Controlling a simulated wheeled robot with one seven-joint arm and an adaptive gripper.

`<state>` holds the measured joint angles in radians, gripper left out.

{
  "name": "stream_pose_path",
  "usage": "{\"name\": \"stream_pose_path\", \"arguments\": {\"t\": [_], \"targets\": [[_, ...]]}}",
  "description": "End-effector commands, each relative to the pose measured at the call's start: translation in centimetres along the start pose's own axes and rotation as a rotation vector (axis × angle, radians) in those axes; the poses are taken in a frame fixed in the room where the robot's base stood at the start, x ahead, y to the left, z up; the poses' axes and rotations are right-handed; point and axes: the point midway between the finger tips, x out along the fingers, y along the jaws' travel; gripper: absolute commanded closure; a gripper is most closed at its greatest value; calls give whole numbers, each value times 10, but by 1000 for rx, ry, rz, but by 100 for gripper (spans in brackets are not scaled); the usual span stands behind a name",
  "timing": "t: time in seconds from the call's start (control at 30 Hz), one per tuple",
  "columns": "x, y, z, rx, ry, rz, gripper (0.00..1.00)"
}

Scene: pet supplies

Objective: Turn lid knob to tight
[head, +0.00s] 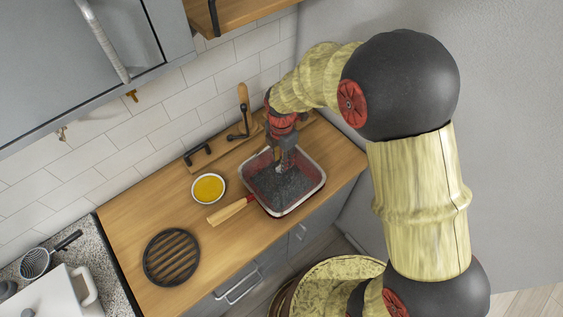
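My gripper (284,162) points down over a rectangular tray (318,182) with a pale rim and a dark, grainy-looking inside. The tray stands at the right part of the wooden counter. The gripper's red and dark body hides part of the tray's back side. Its fingertips are small and dark against the tray, so I cannot tell whether they are open or shut, or whether they touch anything. I cannot make out a lid or a knob for certain in this view.
A bowl of yellow contents (208,188) and a wooden handle (228,211) lie left of the tray. A round black slatted trivet (171,257) is at the front left. Dark-handled tools (240,130) stand by the tiled wall. Cabinets (90,60) hang above.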

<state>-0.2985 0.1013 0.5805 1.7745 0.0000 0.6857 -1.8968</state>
Motion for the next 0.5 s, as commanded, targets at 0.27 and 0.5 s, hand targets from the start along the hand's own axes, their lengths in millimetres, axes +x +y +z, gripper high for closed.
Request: {"name": "stream_pose_path", "arguments": {"t": [0.27,0.5], "targets": [[22,0,0,1,0,0,70],[23,0,0,1,0,1,70]]}}
